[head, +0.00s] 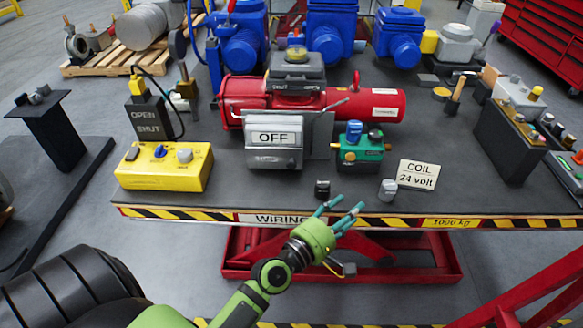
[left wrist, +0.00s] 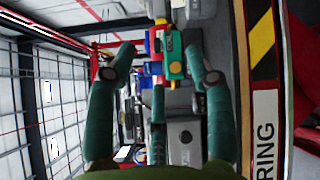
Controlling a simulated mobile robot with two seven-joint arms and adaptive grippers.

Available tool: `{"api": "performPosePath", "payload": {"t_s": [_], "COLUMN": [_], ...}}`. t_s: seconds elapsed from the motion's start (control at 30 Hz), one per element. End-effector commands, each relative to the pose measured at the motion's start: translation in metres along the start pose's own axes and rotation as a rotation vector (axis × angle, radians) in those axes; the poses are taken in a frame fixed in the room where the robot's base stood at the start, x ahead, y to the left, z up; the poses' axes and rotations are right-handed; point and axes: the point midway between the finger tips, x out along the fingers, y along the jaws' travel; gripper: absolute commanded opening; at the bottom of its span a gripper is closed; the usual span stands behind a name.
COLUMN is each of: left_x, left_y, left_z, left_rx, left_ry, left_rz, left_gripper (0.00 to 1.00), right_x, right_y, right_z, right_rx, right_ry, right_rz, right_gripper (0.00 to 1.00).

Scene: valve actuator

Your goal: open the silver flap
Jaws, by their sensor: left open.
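My right gripper is not in view.
The red actuator (head: 355,106) lies behind the box. A green and blue valve (head: 360,148) stands right of it. A yellow control box (head: 164,167) is to the left. A black knob (head: 322,189) and a grey knob (head: 388,189) stand near the striped table edge (head: 390,222).

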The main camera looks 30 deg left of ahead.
Motion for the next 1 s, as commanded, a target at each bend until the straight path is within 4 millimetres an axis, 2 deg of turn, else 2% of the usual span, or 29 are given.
{"api": "performPosePath", "payload": {"t_s": [0.03,0.13,0.2,0.33,0.43,0.53,0.8,1.0], "left_x": [0.008,0.01,0.005,-0.007,-0.013,-0.009,0.019,0.032], "left_y": [0.015,0.034,0.038,0.034,0.03,0.032,0.045,0.048], "left_z": [-0.022,-0.071,-0.103,-0.144,-0.159,-0.168,-0.195,-0.207], "left_rx": [-0.188,-0.549,-0.75,-0.998,-1.089,-1.118,-1.116,-1.115], "left_ry": [0.07,0.203,0.284,0.393,0.437,0.45,0.448,0.449], "left_rz": [0.105,0.31,0.435,0.605,0.674,0.698,0.699,0.697], "left_gripper": [0.53,0.53,0.53,0.53,0.53,0.53,0.53,0.53], "right_x": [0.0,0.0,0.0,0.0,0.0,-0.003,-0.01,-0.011], "right_y": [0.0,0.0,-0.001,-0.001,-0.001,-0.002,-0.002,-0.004], "right_z": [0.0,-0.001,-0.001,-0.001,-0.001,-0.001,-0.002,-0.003], "right_rx": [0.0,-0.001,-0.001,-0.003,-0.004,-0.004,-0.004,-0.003], "right_ry": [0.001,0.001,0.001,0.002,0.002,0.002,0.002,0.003], "right_rz": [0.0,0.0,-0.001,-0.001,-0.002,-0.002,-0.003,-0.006], "right_gripper": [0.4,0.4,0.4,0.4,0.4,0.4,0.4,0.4]}}
